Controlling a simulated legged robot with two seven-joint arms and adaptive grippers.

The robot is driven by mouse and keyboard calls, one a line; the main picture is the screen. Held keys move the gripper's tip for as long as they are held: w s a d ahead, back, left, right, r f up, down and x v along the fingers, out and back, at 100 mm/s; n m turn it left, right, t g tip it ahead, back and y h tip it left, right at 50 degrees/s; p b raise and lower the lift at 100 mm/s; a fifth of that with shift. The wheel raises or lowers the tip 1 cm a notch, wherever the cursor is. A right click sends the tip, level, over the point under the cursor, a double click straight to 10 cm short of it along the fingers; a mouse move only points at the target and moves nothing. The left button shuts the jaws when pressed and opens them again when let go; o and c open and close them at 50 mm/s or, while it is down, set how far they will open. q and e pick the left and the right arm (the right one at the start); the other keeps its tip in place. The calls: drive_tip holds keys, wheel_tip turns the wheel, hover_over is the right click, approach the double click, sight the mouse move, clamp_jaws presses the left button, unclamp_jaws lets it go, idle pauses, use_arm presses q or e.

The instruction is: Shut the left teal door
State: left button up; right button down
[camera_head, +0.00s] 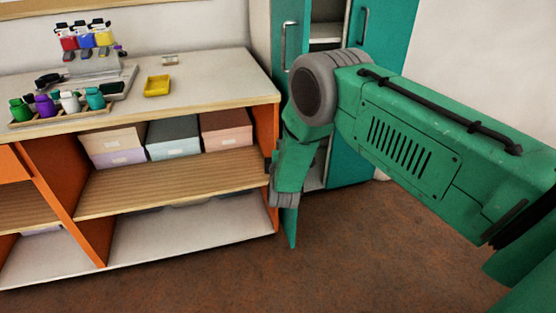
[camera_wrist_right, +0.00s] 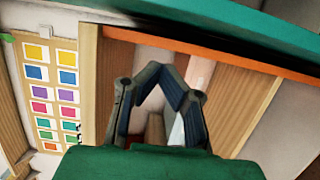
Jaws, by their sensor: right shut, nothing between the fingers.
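The left teal door (camera_head: 291,75) stands open at the left of the tall cabinet in the head view, with a vertical metal handle. Its lower edge shows below my right arm. A teal edge (camera_wrist_right: 225,22), likely this door, crosses the top of the right wrist view. My right gripper (camera_wrist_right: 167,72) is shut and empty, its fingertips together. In the head view its arm covers the middle of the door, and the fingers are mostly hidden beside the orange shelf end. Contact with the door cannot be told. My left gripper is out of view.
The right teal door (camera_head: 385,35) is behind my arm, with pale shelves (camera_head: 326,33) between the doors. The brown floor (camera_head: 330,265) in front is clear.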

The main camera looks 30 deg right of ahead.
drive_tip(key=d, duration=0.4)
drive_tip(key=shift+d+b, duration=0.1)
drive_tip(key=shift+b, duration=0.25)
